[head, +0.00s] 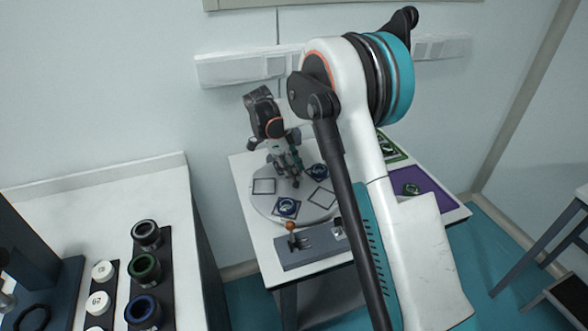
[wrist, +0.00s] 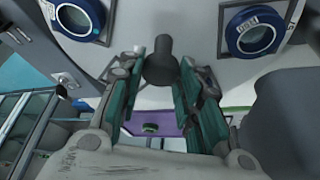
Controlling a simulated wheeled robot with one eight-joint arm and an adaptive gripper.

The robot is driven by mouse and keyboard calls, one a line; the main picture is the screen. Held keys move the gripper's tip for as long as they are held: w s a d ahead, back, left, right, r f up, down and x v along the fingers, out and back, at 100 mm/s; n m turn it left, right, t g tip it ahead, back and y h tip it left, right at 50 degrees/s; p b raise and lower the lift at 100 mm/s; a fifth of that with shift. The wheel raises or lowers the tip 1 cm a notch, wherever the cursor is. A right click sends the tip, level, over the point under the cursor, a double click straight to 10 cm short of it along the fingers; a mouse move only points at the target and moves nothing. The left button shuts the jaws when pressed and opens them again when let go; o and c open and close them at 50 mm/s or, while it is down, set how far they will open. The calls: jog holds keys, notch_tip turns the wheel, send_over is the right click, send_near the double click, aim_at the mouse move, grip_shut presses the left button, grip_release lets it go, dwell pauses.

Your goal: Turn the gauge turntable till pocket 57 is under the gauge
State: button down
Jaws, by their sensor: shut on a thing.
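The gauge turntable (head: 265,203) is a pale grey disc on the white table, with square frames marked on it. One blue ring (head: 287,207) sits in its front frame and another blue ring (head: 318,171) is at its right rear. My gripper (head: 291,180) is over the disc's middle rear. In the wrist view, my gripper (wrist: 162,82) is shut on a dark round-topped post (wrist: 161,55). Blue rings show at upper left (wrist: 78,18) and upper right (wrist: 255,32); their labels are too small to read surely.
A blue-grey block (head: 305,256) with an orange-ball lever (head: 291,227) stands at the table's front. A purple mat (head: 430,192) with a green ring (head: 411,189) lies right. A left bench (head: 80,195) holds several dark rings and white discs. My arm hides part of the table.

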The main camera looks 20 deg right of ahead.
dwell(0.5)
jog(key=c, duration=1.2)
grip_release()
jog(key=v, duration=1.2)
